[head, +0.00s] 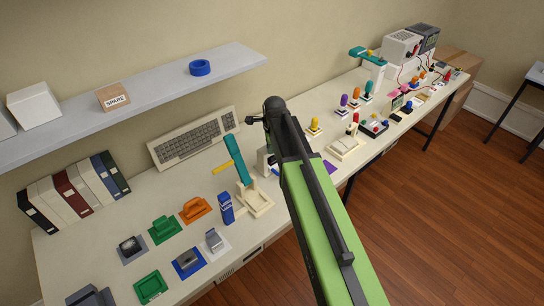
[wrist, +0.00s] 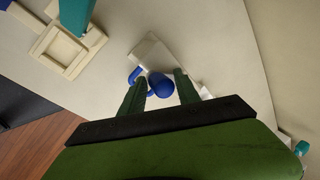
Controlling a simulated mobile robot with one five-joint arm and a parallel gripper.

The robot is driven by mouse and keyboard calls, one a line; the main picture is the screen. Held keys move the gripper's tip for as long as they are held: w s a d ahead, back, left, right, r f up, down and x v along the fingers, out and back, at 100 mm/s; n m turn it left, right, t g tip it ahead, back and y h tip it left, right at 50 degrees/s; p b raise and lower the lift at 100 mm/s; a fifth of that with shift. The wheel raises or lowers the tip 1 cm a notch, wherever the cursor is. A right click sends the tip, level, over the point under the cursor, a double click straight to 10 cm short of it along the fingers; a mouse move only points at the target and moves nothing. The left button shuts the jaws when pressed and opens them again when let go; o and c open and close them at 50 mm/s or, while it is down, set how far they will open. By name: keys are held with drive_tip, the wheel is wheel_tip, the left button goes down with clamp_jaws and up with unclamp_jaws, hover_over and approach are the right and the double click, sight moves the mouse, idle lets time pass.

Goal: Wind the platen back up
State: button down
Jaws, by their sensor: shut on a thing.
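A blue rounded knob (wrist: 160,87) lies between the two dark green fingers of my gripper (wrist: 160,84) in the wrist view. My gripper is shut on it. A curved blue part (wrist: 135,75) shows beside the knob, at a pale block-shaped device (wrist: 150,52). In the head view a white device (head: 264,163) with a bit of blue stands on the bench, mostly hidden behind my arm. My gripper's fingers are hidden there too. I cannot make out a platen or its height in either view.
A teal lever press (head: 236,160) with a yellow handle and a cream base (head: 257,203) stands just left of my arm. A blue canister (head: 226,208) and several coloured fixtures lie nearby. A keyboard (head: 195,138) is behind. A shelf (head: 150,95) overhangs the bench's left side.

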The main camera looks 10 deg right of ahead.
drive_tip(key=shift+w+d, duration=0.1)
drive_tip(key=shift+w+a, duration=1)
drive_tip(key=shift+w, duration=0.05)
drive_tip(key=w, duration=0.2)
drive_tip(key=shift+w+a, duration=0.2)
drive_tip(key=shift+w, duration=0.15)
